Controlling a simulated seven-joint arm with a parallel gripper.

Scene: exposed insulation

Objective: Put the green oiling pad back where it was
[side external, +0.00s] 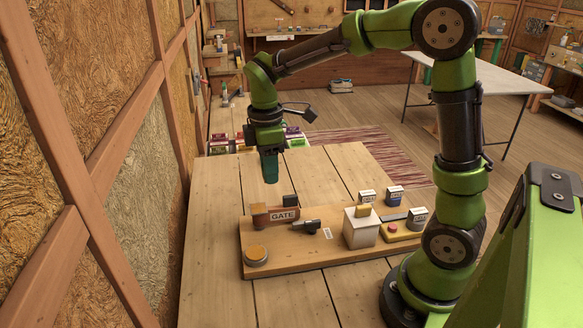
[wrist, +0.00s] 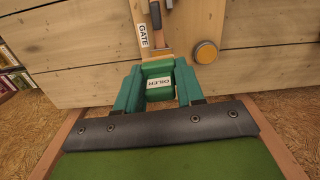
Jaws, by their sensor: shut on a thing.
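A green block labelled OILER (wrist: 160,84) sits between the two teal fingers of my gripper (wrist: 158,88) in the wrist view. My gripper is shut on it. In the side view my gripper (side external: 271,172) points down, above the table and behind the board's left part, near the GATE block (side external: 283,215). The green block cannot be told apart from the fingers in the side view. The wooden board (side external: 310,256) lies on the table.
The board carries a round orange-topped button (side external: 257,254), a black handle (side external: 306,226), a white box (side external: 361,229) and a red button (side external: 393,227). Several labelled blocks stand at its right. Coloured items (side external: 295,138) lie at the table's far edge. A panelled wall (side external: 120,150) is at left.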

